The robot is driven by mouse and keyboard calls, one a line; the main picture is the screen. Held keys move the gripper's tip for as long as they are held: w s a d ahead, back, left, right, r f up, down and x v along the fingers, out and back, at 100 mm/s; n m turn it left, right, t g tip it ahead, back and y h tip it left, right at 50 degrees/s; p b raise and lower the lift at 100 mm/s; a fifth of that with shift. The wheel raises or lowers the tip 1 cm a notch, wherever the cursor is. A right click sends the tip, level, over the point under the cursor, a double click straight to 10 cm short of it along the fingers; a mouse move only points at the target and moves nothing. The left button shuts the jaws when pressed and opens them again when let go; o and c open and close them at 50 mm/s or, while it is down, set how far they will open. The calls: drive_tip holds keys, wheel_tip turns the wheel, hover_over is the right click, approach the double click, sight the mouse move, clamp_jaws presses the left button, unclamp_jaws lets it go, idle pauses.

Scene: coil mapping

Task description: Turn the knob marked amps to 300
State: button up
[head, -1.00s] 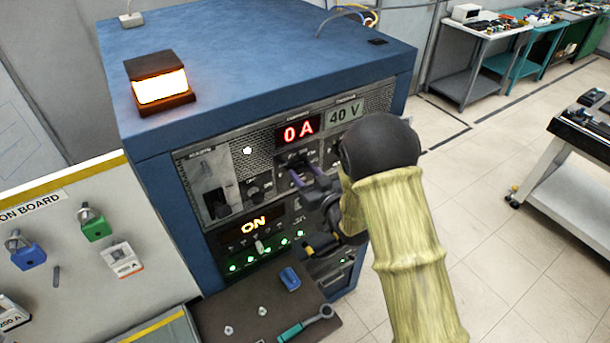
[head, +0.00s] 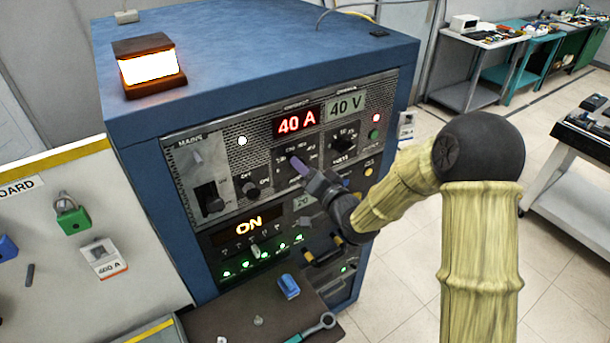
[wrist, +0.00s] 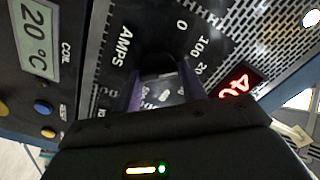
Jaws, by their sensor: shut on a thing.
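The amps knob (wrist: 157,68) is on the front panel of the blue cabinet (head: 150,150), beside the AMPS label (wrist: 122,47) in the wrist view. The purple fingers of my gripper (head: 303,164) are shut on it, one on each side, and hide much of it in the head view. The wrist view shows my gripper (wrist: 161,84) close against the panel. Scale marks 0 and 100 show beside the knob; the pointer's exact setting is hidden. The red display (head: 297,121) reads 40 A.
A brown shelf (head: 205,325) with tools juts out below. A board (head: 60,240) with padlocks stands left.

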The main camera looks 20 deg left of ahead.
drive_tip(key=m, duration=1.1)
drive_tip(key=shift+d+f+m+b, duration=0.1)
drive_tip(key=shift+f+m+b, duration=0.15)
drive_tip(key=shift+m+b, duration=0.1)
drive_tip(key=o, duration=1)
drive_tip(key=b+v, duration=1.2)
drive_tip(key=v, duration=0.5)
drive_tip(key=shift+s, duration=0.15)
